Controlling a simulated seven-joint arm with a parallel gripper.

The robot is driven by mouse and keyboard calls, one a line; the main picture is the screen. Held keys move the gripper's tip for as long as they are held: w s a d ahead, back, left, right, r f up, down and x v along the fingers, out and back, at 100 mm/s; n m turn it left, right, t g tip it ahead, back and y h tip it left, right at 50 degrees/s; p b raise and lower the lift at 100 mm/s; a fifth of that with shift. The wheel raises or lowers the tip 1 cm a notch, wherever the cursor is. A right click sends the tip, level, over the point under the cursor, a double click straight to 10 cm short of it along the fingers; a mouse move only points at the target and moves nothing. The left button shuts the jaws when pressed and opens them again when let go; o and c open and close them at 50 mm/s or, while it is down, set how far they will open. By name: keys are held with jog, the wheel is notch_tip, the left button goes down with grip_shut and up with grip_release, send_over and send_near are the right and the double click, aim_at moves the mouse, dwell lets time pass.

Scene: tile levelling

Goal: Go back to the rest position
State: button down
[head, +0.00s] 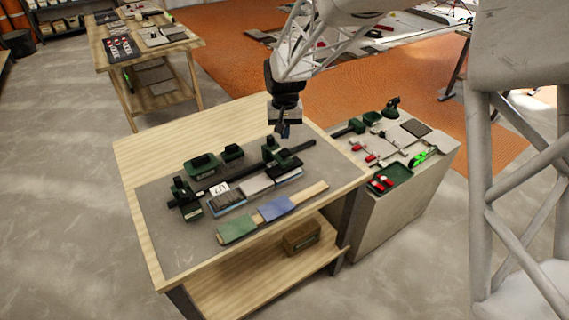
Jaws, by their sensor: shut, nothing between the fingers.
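My gripper (283,130) hangs from my arm above the far right part of the wooden workbench (150,150). It is shut and holds nothing, and it is clear of the things below it. Under it on the grey mat (160,220) stands a dark bar (235,184) with green clamp-like blocks at its ends. In front of the bar lies a row of grey tiles (256,184), with a white tag marked U7 (219,189) at the left. Nearer the front edge lie a green tile (236,229) and a blue tile (276,208) on a wooden strip.
A grey cabinet (400,205) at the right carries a green tray (389,179), tiles and small red-handled tools. A box (301,237) sits on the lower shelf. Another bench (145,45) stands far left. The air around my gripper is free.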

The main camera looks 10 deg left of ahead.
jog(key=shift+d+r, duration=0.1)
jog(key=shift+r, duration=0.15)
dwell(0.4)
jog(key=shift+s+d+r, duration=0.1)
jog(key=shift+d+r, duration=0.15)
jog(key=shift+d, duration=0.05)
jog(key=s+d+r+m, duration=0.1)
jog(key=s+d+r, duration=0.3)
jog(key=d, duration=0.3)
jog(key=s+d+r+t, duration=0.1)
jog(key=s+d+r, duration=0.3)
jog(key=s+d, duration=0.15)
jog(key=s+d+r+m, duration=0.1)
jog(key=s+d+r, duration=0.3)
jog(key=d, duration=0.3)
jog(key=s+d, duration=0.6)
jog(key=s, duration=0.4)
jog(key=s+d+r+m+t, duration=0.1)
jog(key=s+d, duration=0.6)
jog(key=s, duration=0.4)
jog(key=shift+s+d+r+t, duration=0.15)
jog(key=shift+r+t, duration=0.05)
jog(key=shift+t, duration=0.1)
